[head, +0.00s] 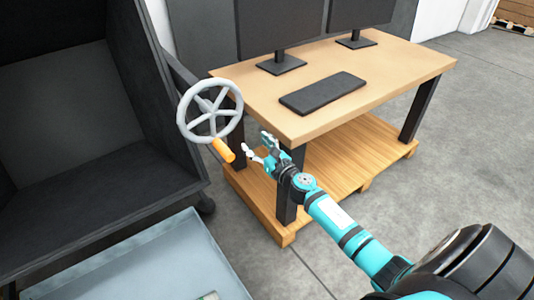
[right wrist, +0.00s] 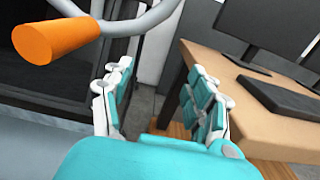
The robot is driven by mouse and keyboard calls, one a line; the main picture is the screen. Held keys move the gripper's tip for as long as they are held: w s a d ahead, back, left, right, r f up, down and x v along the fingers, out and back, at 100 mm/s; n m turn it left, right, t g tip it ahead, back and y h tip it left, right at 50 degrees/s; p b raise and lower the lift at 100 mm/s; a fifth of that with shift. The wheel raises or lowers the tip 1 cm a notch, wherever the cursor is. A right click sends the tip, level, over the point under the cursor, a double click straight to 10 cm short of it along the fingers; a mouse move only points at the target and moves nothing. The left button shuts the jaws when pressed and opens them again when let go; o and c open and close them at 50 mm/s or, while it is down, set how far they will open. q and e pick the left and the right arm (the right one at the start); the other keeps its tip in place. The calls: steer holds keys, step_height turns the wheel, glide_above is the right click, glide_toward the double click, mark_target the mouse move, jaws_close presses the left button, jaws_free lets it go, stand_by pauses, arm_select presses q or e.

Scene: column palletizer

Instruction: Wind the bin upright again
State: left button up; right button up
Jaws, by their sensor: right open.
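The large dark grey bin (head: 150,110) fills the left of the head view; its open side faces forward and its walls lean. A grey handwheel (head: 186,103) with spokes stands at its right side. The wheel's orange handle (head: 223,150) points down and right from the lower rim. My right gripper (head: 257,145) is open and empty, just right of the orange handle and apart from it. In the right wrist view the handle (right wrist: 55,38) is at upper left, outside the open fingers (right wrist: 158,70). My left gripper is not in view.
A light blue-grey tray (head: 190,255) lies in front of the bin. Grey floor is free at right.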

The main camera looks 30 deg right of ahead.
steer(key=s, duration=1)
steer(key=shift+s+d, duration=0.2)
steer(key=shift+s, duration=0.1)
steer(key=shift+r, duration=0.1)
